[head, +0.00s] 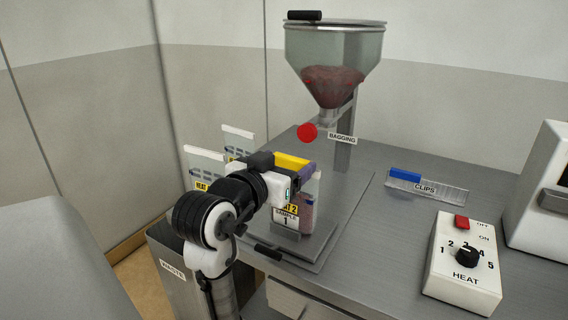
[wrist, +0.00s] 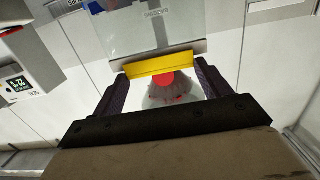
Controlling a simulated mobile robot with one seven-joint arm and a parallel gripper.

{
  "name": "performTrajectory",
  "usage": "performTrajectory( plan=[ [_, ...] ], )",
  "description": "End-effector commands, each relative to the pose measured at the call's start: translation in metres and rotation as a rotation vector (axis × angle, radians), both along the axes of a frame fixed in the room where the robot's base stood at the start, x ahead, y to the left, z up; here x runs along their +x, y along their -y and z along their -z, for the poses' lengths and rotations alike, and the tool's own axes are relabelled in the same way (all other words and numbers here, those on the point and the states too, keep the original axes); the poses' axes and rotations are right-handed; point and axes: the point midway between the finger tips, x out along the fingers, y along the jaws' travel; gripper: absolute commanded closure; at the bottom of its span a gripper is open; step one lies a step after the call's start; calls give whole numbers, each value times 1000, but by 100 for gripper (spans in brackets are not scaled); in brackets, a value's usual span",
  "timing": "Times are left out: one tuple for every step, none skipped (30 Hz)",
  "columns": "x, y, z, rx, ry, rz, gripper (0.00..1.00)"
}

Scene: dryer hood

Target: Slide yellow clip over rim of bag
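In the head view, the yellow clip (head: 291,161) is level between the fingers of my gripper (head: 286,164), just above the clear bag (head: 312,188). The bag stands upright with reddish contents and a label reading SAMPLE 1. In the wrist view, both dark fingertips of my gripper (wrist: 159,72) press the ends of the yellow clip (wrist: 160,64). My gripper hides much of the bag's rim, so I cannot tell whether the clip touches or straddles it.
A hopper (head: 334,50) with red contents and a red knob (head: 307,132) stands behind. A tray marked CLIPS (head: 450,192) holds a blue clip (head: 405,175). A heat control box (head: 463,265) is at right. Two bags with white tops (head: 205,153) (head: 238,132) are at left.

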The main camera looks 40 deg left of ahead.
Motion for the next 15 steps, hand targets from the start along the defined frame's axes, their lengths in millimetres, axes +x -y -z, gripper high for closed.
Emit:
performTrajectory(
  plan=[
    [0, 0, 0, 0, -1, 0, 19],
    [0, 0, 0, -1, -2, 0, 15],
    [0, 0, 0, -1, -2, 0, 9],
    [0, 0, 0, -1, -2, 0, 5],
    [0, 0, 0, -1, -2, 0, 1],
    [0, 0, 0, -1, -2, 0, 0],
    [0, 0, 1, -1, -2, 0, 0],
    [0, 0, 1, -1, -2, 0, 0],
    [0, 0, 1, -1, -2, 0, 0],
    [0, 0, 1, -1, -2, 0, 0],
    [0, 0, 1, -1, -2, 0, 0],
    [0, 0, 0, -1, -2, 0, 0],
    [-1, 0, 0, 0, -2, 0, 0],
    [-3, 0, 0, 0, -2, 0, 0],
    [-6, 1, 0, 0, -1, -1, 0]
  ],
)
